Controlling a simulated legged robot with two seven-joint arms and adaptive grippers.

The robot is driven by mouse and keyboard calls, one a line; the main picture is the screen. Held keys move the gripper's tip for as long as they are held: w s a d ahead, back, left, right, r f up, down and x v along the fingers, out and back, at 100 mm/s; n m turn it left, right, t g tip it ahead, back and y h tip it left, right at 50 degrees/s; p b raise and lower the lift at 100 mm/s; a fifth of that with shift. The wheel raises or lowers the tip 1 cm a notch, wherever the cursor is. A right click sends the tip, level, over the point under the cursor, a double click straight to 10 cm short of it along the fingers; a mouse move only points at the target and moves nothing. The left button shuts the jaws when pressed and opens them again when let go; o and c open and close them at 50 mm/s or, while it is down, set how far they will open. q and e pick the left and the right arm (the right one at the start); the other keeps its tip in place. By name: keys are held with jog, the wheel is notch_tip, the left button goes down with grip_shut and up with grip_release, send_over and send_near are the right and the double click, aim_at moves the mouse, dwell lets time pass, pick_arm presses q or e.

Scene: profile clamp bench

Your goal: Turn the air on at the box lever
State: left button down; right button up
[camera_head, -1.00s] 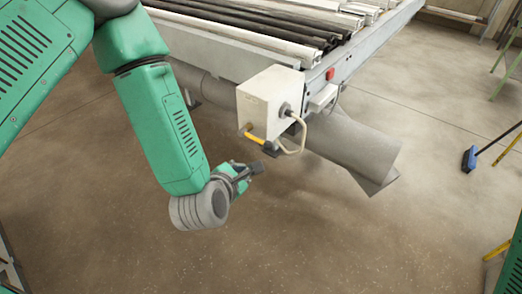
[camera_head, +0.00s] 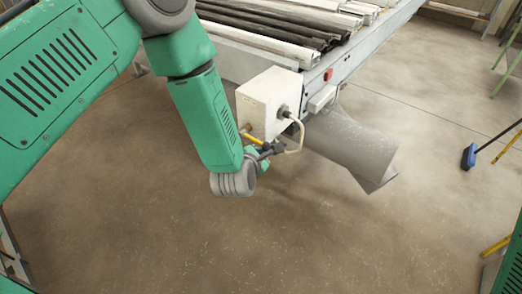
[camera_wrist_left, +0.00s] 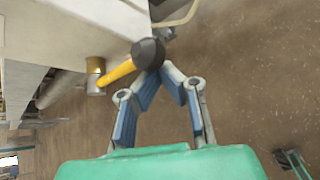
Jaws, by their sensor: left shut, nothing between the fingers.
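The pale control box (camera_head: 262,100) hangs at the near corner of the bench. Its yellow lever (camera_head: 252,138) sticks out from the lower front and ends in a dark knob. In the left wrist view the yellow lever (camera_wrist_left: 118,73) comes from a brass-coloured fitting, and its black knob (camera_wrist_left: 148,51) is just beyond my fingertips. My left gripper (camera_wrist_left: 167,70) is shut with nothing between its fingers; the tips are at or very near the knob, and I cannot tell if they touch. In the head view the left gripper (camera_head: 265,153) is close below the lever, partly hidden by the wrist.
A pale hose (camera_head: 298,138) loops beside the box. The bench (camera_head: 345,62) carries dark and light profiles, with a red button (camera_head: 328,75) on its edge. A blue broom (camera_head: 469,157) stands at right. The floor in front is clear.

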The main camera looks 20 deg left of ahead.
aim_at(256, 140)
pick_arm(q)
jog(key=shift+w+a+r+n+h, duration=0.1)
jog(key=shift+r+n+h, duration=0.2)
jog(key=shift+r, duration=0.1)
pick_arm(e)
jog(key=shift+a, duration=0.1)
dwell(0.4)
pick_arm(q)
jog(key=r+n+g+h+b, duration=0.1)
jog(key=r+h, duration=0.1)
jog(key=a+r+n+h+b, duration=0.1)
jog(key=n, duration=0.1)
jog(key=shift+w+a+r+g+h, duration=0.1)
jog(key=shift+w+r+g+h, duration=0.05)
jog(key=shift+r+g+h, duration=0.25)
jog(key=w+a+r+n+g+h+b, duration=0.1)
jog(key=w+a+r+n+h+b, duration=0.1)
jog(key=a+r+n+h+b, duration=0.3)
jog(key=shift+a+n+h+b, duration=0.2)
jog(key=shift+n+h+b, duration=0.3)
jog(key=shift+h+b, duration=0.6)
pick_arm(e)
notch_tip(256, 140, down, 9)
jog(key=a, duration=0.1)
jog(key=shift+w+r, duration=0.2)
pick_arm(q)
jog(key=shift+h, duration=0.3)
